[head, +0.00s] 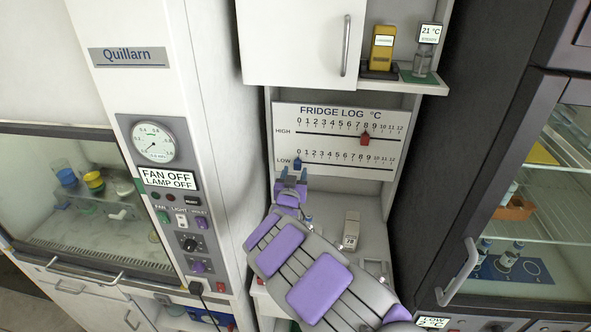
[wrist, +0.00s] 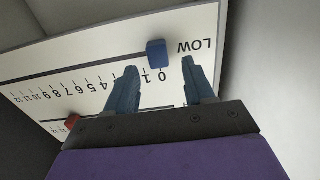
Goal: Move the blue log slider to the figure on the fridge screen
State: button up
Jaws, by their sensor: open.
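The fridge log board (head: 340,112) has a HIGH scale above and a LOW scale below. The blue slider (head: 297,163) sits on the LOW line by the 0. The wrist view, upside down, shows the blue slider (wrist: 156,53) near the LOW label. My gripper (head: 292,174) is open just below the slider in the head view. In the wrist view the two fingers (wrist: 160,68) stand apart, with the slider between and slightly beyond their tips; I cannot tell whether either touches it. The fridge screen (head: 432,321) at the bottom right reads LOW 2 °C.
A red slider (head: 365,139) sits near 8 on the HIGH line. A shelf (head: 432,87) above holds a yellow device (head: 383,48) and a 21 °C display (head: 430,34). The counter below holds a small grey device (head: 351,230). Cabinets flank the board closely.

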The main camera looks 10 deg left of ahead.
aim_at(297, 166)
jog(key=shift+w+d, duration=0.1)
jog(key=shift+w, duration=1.45)
grip_shut()
